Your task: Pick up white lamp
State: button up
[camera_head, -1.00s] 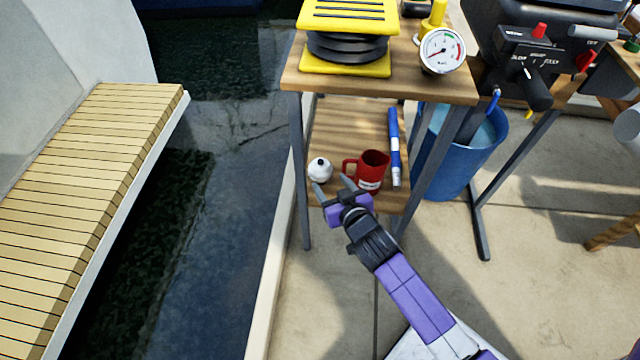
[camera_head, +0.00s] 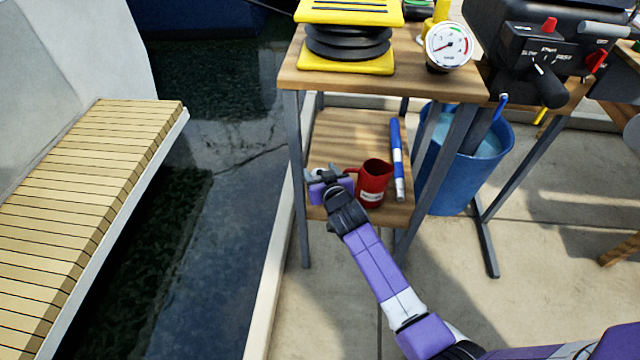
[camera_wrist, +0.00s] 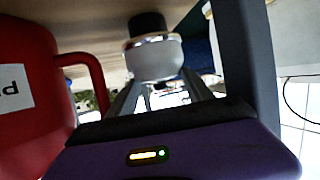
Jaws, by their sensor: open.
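The white lamp (camera_wrist: 154,60) is a small rounded white body with a shiny rim and a black part, seen in the wrist view against the wooden shelf. In the head view my gripper (camera_head: 323,174) covers most of it at the front left of the lower shelf (camera_head: 345,130). My gripper is open. In the wrist view its two fingers point at the lamp, which lies ahead and between them. I cannot tell whether the fingers touch it.
A red mug (camera_head: 374,184) stands close beside my gripper, its handle toward the lamp; it also shows large in the wrist view (camera_wrist: 35,90). A blue and white tube (camera_head: 397,160) lies right of it. Table legs and the upper tabletop (camera_head: 425,85) enclose the shelf.

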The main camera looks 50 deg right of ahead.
jog(key=shift+w, duration=0.1)
jog(key=shift+c, duration=0.2)
jog(key=shift+f, duration=0.1)
jog(key=c, duration=1.1)
jog(key=shift+c, duration=0.2)
